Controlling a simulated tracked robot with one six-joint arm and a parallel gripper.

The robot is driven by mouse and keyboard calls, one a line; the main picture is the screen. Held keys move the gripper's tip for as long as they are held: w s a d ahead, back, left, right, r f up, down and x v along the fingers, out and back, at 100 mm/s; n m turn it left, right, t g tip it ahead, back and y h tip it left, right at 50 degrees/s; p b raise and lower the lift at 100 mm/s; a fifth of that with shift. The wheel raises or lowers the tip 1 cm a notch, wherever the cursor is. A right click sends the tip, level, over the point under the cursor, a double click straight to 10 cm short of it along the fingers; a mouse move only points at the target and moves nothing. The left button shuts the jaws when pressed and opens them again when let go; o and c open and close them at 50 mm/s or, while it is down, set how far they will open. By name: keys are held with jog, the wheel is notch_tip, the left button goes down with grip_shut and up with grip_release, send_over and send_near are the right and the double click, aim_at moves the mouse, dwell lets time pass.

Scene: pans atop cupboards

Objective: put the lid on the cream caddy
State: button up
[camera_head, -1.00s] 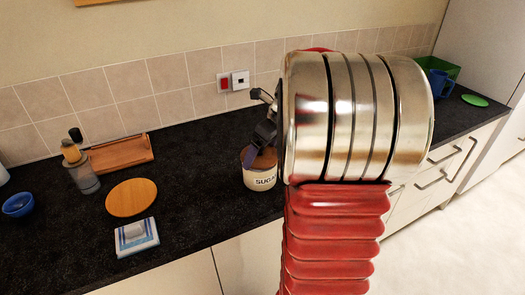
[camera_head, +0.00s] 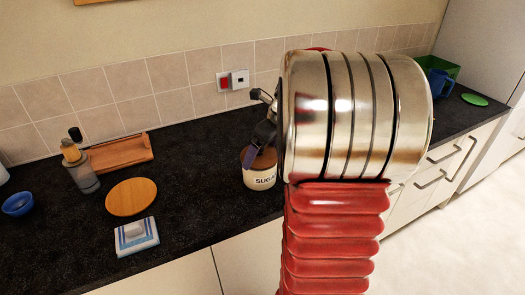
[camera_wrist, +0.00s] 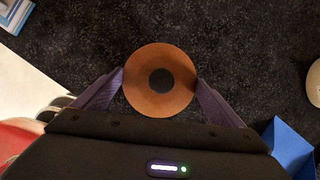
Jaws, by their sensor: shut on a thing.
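The cream caddy (camera_head: 259,180), lettered "SUGA…", stands upright on the dark counter, partly behind my arm. The brown round lid (camera_head: 252,157) is at its top in the head view; I cannot tell whether it is fully seated. In the wrist view the lid (camera_wrist: 160,97) is a brown disc with a dark round centre, and it hides the caddy below. My gripper (camera_wrist: 160,88) has its two purple fingers shut on opposite edges of the lid. In the head view, one purple finger of my gripper (camera_head: 251,156) shows at the caddy's top.
Bare counter (camera_head: 195,180) lies left of the caddy. The tiled wall (camera_head: 120,85) runs behind.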

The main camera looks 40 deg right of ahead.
dwell(0.4)
jog(key=o, duration=0.8)
jog(key=shift+r, duration=3.5)
jog(key=shift+c, duration=0.6)
grip_shut()
jog(key=shift+f, duration=1.4)
